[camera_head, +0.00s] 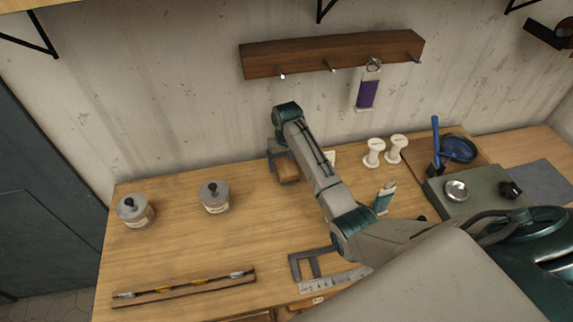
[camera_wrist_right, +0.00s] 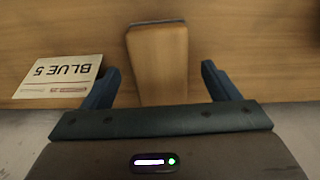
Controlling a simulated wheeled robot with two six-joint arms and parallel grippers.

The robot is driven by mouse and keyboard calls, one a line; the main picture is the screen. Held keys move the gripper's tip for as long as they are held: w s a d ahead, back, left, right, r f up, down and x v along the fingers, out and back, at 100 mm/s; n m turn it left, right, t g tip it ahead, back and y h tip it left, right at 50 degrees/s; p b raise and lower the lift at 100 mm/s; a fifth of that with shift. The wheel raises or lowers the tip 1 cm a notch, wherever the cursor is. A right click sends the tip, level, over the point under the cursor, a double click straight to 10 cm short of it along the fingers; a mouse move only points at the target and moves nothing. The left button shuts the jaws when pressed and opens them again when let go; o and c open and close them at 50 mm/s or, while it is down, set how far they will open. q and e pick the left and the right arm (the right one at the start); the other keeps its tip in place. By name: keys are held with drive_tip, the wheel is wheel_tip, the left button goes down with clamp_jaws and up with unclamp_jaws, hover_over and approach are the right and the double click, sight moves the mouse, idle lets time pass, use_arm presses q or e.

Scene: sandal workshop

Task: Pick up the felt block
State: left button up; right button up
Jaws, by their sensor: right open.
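The felt block (camera_head: 288,172) is a small tan wooden block on the bench below the peg rail, partly covered by my right gripper in the head view. In the right wrist view the block (camera_wrist_right: 158,62) has a thin dark edge at its far end and lies between the two fingers. My right gripper (camera_wrist_right: 160,75) is open, one blue finger on each side with a gap to the block. In the head view the right gripper (camera_head: 280,157) reaches down over the block. My left gripper is not in view.
A card marked BLUE 5 (camera_wrist_right: 60,77) lies beside the left finger in the wrist view. Two lidded jars (camera_head: 136,210) (camera_head: 214,196) stand left. White spools (camera_head: 374,152) stand right, near a green tray (camera_head: 440,195). A wooden rack (camera_head: 185,288) lies in front. The bench between jars and rack is clear.

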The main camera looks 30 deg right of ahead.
wheel_tip(320, 180, down, 2)
drive_tip(key=shift+c, duration=0.4)
drive_tip(key=c, duration=1)
drive_tip(key=shift+r, duration=0.15)
drive_tip(key=shift+c, duration=0.2)
